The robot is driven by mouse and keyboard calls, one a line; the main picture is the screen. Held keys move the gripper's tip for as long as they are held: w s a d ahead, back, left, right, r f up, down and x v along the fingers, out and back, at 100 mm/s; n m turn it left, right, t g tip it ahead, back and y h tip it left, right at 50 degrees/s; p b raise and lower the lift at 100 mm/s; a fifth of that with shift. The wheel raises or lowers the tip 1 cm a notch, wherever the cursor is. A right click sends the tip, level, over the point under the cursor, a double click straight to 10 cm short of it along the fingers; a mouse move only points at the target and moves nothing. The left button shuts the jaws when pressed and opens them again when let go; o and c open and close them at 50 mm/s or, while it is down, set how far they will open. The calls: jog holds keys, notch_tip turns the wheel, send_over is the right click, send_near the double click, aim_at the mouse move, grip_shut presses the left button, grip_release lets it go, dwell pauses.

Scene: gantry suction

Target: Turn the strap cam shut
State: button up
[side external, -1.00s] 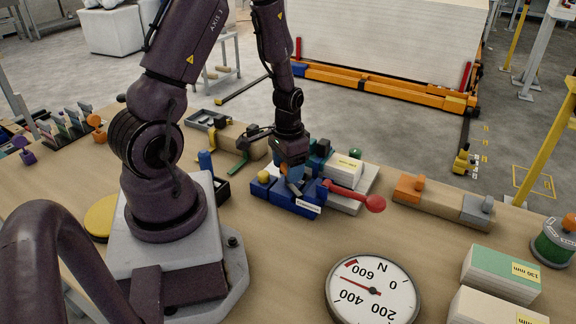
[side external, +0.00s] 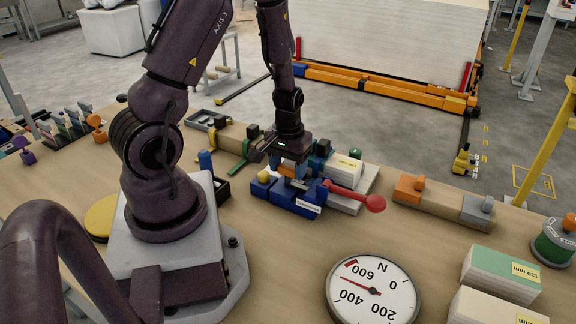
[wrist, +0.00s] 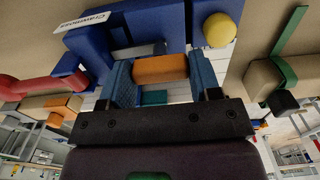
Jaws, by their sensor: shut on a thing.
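My gripper (wrist: 162,80) points down over a blue fixture (side external: 293,201) with a white label. Its two blue-grey fingers are shut on an orange piece (wrist: 160,69), one on either side. The orange piece also shows between the fingers in the side view. I cannot tell for certain whether it is the strap cam; the fingers hide its ends. The fixture's blue body (wrist: 95,42) and a yellow ball (wrist: 219,30) lie beside the fingers in the wrist view. A red lever with a ball end (side external: 374,203) sticks out to the right of the fixture.
A green strap (wrist: 288,45) and black block (wrist: 283,101) lie right of the gripper in the wrist view. A wooden bar with an orange block (side external: 409,187) stands to the right. A round dial (side external: 350,310) lies in front. Open bench separates the dial and fixture.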

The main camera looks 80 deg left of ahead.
aim_at(286, 168)
dwell(0.3)
jog(key=o, duration=0.9)
notch_tip(286, 168, up, 13)
dwell(0.3)
jog(key=s+d+r+m+t, duration=0.1)
jog(key=d+r+m+t, duration=0.1)
jog(key=d+r, duration=0.3)
jog(key=s+d+r+m+t, duration=0.1)
jog(key=s+d+r+m, duration=0.1)
jog(key=d+r+m, duration=0.2)
jog(key=s+d+r+m+t, duration=0.2)
jog(key=d+r, duration=0.3)
jog(key=d, duration=0.3)
jog(key=shift+r+m+t, duration=0.3)
jog(key=shift+r+m, duration=0.05)
jog(key=shift+m, duration=0.25)
